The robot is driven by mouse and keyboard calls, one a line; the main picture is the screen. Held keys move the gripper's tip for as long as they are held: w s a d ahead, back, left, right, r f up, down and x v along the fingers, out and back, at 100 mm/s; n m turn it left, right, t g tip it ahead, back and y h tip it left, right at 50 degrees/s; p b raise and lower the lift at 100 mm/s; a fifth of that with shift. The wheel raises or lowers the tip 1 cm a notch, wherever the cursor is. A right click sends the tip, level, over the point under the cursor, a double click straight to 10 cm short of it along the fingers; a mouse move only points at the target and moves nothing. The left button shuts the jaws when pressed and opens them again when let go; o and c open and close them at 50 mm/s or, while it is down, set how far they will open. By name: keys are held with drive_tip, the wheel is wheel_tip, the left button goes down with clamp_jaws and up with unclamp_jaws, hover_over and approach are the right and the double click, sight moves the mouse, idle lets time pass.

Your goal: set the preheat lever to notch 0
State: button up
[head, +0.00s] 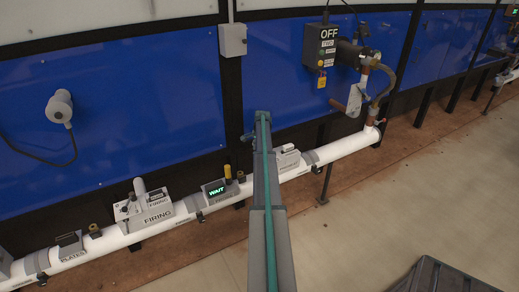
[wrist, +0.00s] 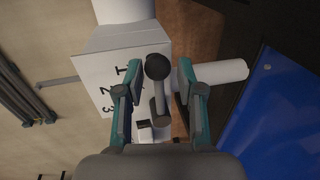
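The lever (wrist: 159,100) shows in the wrist view as a grey stalk with a dark round knob. It rises from a pale box (wrist: 103,72) marked 1, 2 and 3 down its face. No 0 is readable, and I cannot tell which notch the lever is at. My gripper (wrist: 159,68) is open, with one teal finger on each side of the knob and stalk. Gaps show between the fingers and the knob. In the head view a box with small lettering (head: 289,161) sits on the pipe just right of my arm, which hides the gripper there.
A long white pipe (head: 330,150) carries the FIRING box (head: 158,216) and a display reading WAIT (head: 214,190). A black control box reading OFF (head: 328,50) and a hose stand at upper right. Blue panels (head: 120,90) close off the back. Floor in front is mostly clear.

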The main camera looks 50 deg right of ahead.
drive_tip(key=shift+s+d+r, duration=0.35)
drive_tip(key=shift+r, duration=0.4)
wheel_tip(320, 180, up, 11)
drive_tip(key=s+a, duration=0.1)
drive_tip(key=shift+s+a+f, duration=0.2)
drive_tip(key=shift+s, duration=0.15)
